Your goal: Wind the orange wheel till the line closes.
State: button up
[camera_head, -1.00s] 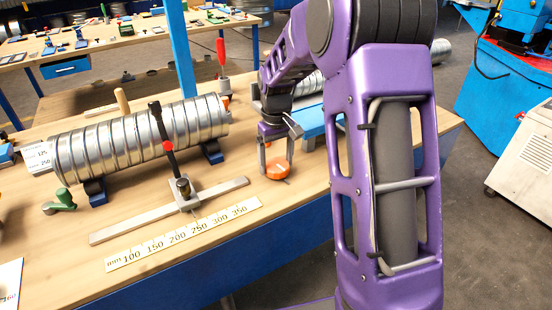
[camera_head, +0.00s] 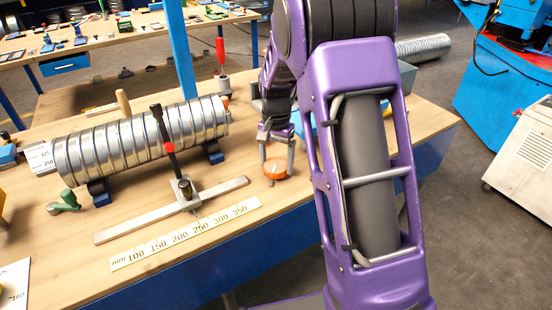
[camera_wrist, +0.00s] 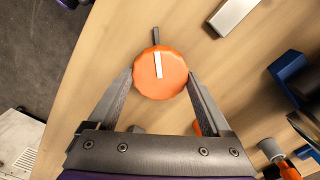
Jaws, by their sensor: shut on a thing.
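The orange wheel (camera_head: 276,168) is a low round knob at the table's front right edge. In the wrist view, the wheel (camera_wrist: 160,85) has a scalloped rim and a white line (camera_wrist: 158,65) on its top. A short dark grey bar (camera_wrist: 156,36) sits just outside the rim. The white line points toward this bar, nearly in line with it, with a strip of orange rim between. My gripper (camera_wrist: 160,80) is shut on the wheel, one finger on each side. In the head view my gripper (camera_head: 276,160) reaches down over the wheel.
The ribbed metal duct (camera_head: 140,138) lies in blue cradles to the left. A millimetre scale (camera_head: 185,235) lies in front. Blue parts (camera_wrist: 290,68) sit right of the wheel.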

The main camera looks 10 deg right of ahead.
aim_at(277, 164)
jog(key=shift+m+p, duration=0.35)
jog(key=shift+m, duration=0.85)
jog(key=o, duration=1.2)
jog(key=shift+c, duration=0.2)
notch_tip(277, 164, up, 18)
jog(key=p, duration=0.1)
jog(key=shift+f, duration=0.25)
